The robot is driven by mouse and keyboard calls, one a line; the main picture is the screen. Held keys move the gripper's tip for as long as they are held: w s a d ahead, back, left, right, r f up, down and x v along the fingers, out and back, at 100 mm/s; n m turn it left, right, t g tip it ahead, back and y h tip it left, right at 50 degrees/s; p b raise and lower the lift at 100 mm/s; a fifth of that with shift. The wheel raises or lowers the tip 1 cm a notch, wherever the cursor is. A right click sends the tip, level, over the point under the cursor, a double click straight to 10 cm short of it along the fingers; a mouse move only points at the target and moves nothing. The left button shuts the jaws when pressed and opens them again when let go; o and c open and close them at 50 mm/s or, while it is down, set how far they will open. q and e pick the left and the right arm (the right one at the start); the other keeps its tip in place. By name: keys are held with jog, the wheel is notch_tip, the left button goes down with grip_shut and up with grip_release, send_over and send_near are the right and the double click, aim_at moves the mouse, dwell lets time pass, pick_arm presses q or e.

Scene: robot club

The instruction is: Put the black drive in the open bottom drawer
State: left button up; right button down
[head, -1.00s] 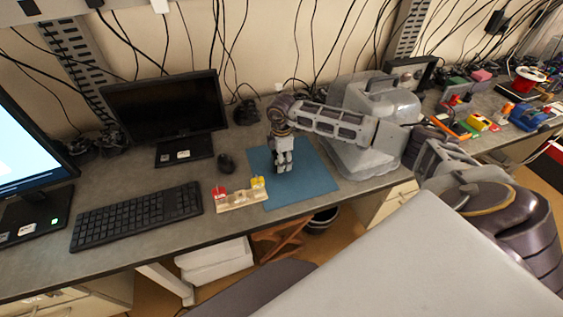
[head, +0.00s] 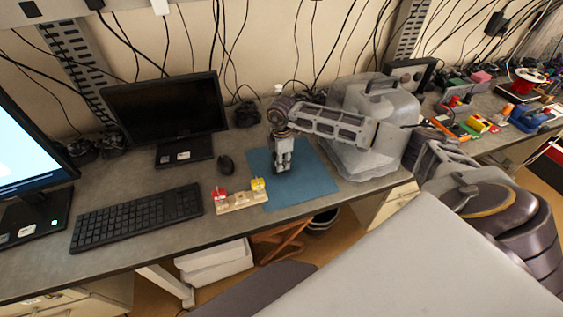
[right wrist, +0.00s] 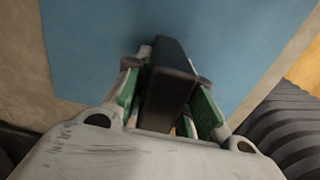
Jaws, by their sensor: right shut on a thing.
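My right gripper (head: 283,166) is over the blue mat (head: 315,182) on the desk, pointing down. In the right wrist view, its green-padded fingers (right wrist: 168,95) are shut on the black drive (right wrist: 172,72), a dark block standing between them. In the head view the drive is too small and covered to make out clearly. I cannot tell whether it still touches the mat. The open bottom drawer does not show clearly; a pale drawer cabinet (head: 385,207) stands under the desk to the right of the mat, partly hidden by my arm. My left gripper is not in view.
A wooden block with red and yellow parts (head: 239,200) lies at the mat's left edge. A large grey case (head: 375,115) stands right of the mat, close to my right arm.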

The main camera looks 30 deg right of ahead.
jog(key=shift+r, duration=0.2)
jog(key=shift+r+p, duration=1.3)
jog(key=shift+r, duration=0.55)
notch_tip(320, 180, up, 4)
jog(key=shift+r+p, duration=0.1)
jog(key=shift+p, duration=0.45)
jog(key=shift+r, duration=0.9)
jog(key=shift+f, duration=0.1)
